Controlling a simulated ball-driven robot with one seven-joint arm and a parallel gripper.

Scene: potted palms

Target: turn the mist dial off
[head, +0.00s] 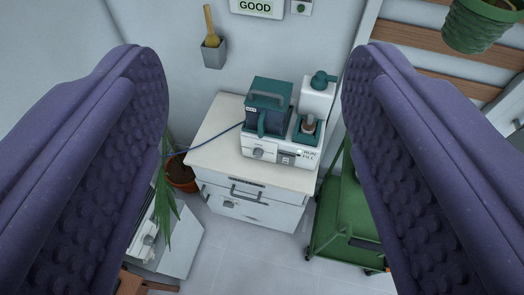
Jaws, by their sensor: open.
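A white and green machine (275,148) stands on a cabinet ahead of and below my gripper. A round grey dial (258,153) sits at the left of its front panel. I cannot read its markings, tell which way it points, or confirm that it is the mist dial. A dark switch or display (287,158) is to its right. My gripper (256,75) is open and empty, its two purple, studded fingers wide apart at the left and right. Neither finger touches the machine, which shows in the gap between them.
The pale-topped cabinet (215,145) has drawers. A green cart (345,215) stands to its right. A potted plant (182,178) and a white unit (165,245) are at the lower left. A green hanging pot (480,25) is at the upper right. A blue cord crosses the cabinet top.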

